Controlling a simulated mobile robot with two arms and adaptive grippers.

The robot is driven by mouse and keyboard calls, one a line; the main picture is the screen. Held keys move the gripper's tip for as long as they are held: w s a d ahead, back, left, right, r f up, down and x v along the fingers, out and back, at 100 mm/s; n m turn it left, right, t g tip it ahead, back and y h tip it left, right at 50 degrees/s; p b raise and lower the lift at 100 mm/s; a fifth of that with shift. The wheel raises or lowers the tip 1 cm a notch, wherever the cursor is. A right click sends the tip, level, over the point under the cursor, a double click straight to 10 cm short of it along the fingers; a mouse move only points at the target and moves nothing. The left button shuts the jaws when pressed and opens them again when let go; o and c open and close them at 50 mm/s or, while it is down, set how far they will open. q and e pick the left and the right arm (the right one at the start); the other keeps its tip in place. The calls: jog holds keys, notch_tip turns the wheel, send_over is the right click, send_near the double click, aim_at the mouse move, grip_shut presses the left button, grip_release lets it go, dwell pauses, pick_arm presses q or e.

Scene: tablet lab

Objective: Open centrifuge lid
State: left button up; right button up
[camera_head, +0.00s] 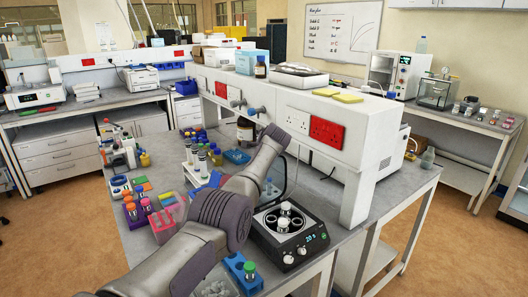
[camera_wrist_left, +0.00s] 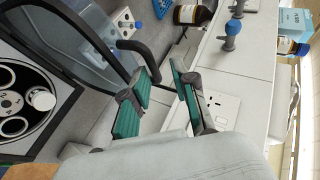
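The centrifuge (camera_head: 262,234) is a dark box at the front right of the bench, with a display and knobs on its front. Its round rotor holds white-capped tubes, and it shows in the left wrist view (camera_wrist_left: 22,103). The clear, dark-framed lid (camera_head: 291,176) stands raised at the back of the centrifuge; in the left wrist view the lid (camera_wrist_left: 84,38) has a dark curved handle (camera_wrist_left: 140,46). My left gripper (camera_wrist_left: 160,70) is open, its green-padded fingers apart beside the handle. In the head view my arm hides its fingers. My right gripper is not in view.
A brown bottle (camera_wrist_left: 193,12) is near the lid.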

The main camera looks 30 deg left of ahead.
pick_arm(q)
jog(key=shift+s+d, duration=0.15)
jog(key=shift+f, duration=0.15)
jog(key=v, duration=1.2)
jog(key=shift+d, duration=0.1)
